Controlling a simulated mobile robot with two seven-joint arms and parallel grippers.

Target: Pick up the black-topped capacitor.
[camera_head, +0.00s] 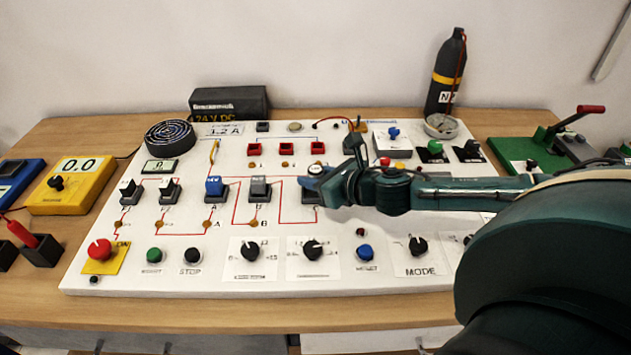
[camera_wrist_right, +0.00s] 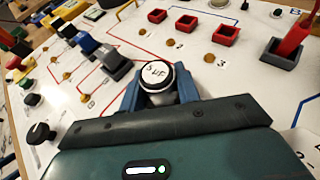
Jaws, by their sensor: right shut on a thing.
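My right gripper (camera_head: 320,180) reaches in from the right over the middle of the white panel. In the right wrist view its blue fingers (camera_wrist_right: 158,94) stand on either side of a round capacitor (camera_wrist_right: 156,74) and are shut on it. The capacitor's top has a black rim around a white disc with dark lettering, and its side below is pale. In the head view the capacitor is mostly hidden by the gripper. I cannot tell whether its lower end still touches the panel. My left gripper is not in view.
A row of switches, one of them blue (camera_head: 214,187), stands left of my gripper. Red square sockets (camera_head: 286,149) lie behind it. Knobs and buttons such as the black knob (camera_head: 312,249) are in front. A dark bottle (camera_head: 446,75) stands at the back right.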

